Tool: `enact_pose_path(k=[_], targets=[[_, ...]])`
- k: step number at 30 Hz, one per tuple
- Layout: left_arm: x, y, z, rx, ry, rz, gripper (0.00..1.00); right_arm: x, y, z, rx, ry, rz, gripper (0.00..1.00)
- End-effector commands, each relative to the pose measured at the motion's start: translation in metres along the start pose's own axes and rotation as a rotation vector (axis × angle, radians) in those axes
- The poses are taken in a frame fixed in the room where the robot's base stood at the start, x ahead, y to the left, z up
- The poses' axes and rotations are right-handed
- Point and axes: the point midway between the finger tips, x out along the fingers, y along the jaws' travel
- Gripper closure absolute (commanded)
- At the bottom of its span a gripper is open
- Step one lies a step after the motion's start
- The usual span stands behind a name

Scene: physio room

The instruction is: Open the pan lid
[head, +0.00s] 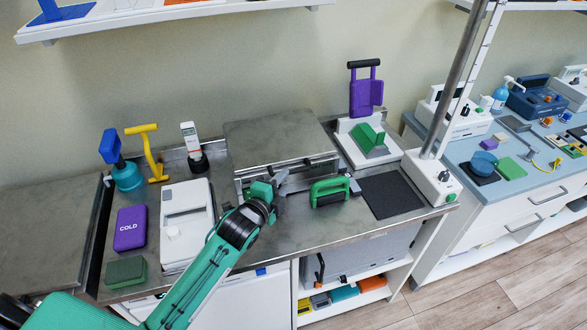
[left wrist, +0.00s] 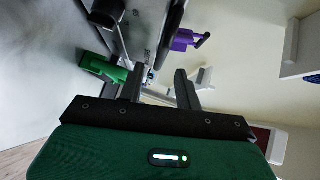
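The pan lid (head: 275,135) is a flat grey steel plate over a steel pan set in the counter, and it looks closed. A bar handle (head: 312,163) runs along its front edge. My left gripper (head: 281,184) is just in front of this edge, near the left part of the handle. In the left wrist view its two fingers (left wrist: 158,76) stand apart with nothing held between them. A dark bar (left wrist: 172,18) lies beyond the fingertips; it looks like the lid's handle. Contact with the handle cannot be seen. My right gripper is not in view.
A green-handled tool (head: 330,192) stands close right of my gripper, beside a black mat (head: 391,196). A white device (head: 187,224) and a purple cold pack (head: 130,228) lie on the left. A pole on a white base (head: 432,178) rises at the right.

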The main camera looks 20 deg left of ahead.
Motion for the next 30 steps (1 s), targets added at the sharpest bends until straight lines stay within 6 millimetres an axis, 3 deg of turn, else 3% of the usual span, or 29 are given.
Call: enact_pose_path(k=[3,10,24,30], targets=[[0.023,-0.002,0.000,-0.003,-0.001,0.001,0.66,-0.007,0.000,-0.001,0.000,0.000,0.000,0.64],[0.052,-0.001,0.000,-0.002,0.000,0.000,0.66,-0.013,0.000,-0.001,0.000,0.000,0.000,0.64],[0.063,0.000,0.000,-0.002,0.000,0.001,0.66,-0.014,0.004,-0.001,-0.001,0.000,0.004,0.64],[0.063,0.000,0.000,-0.002,0.000,0.001,1.00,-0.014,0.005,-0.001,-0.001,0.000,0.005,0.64]])
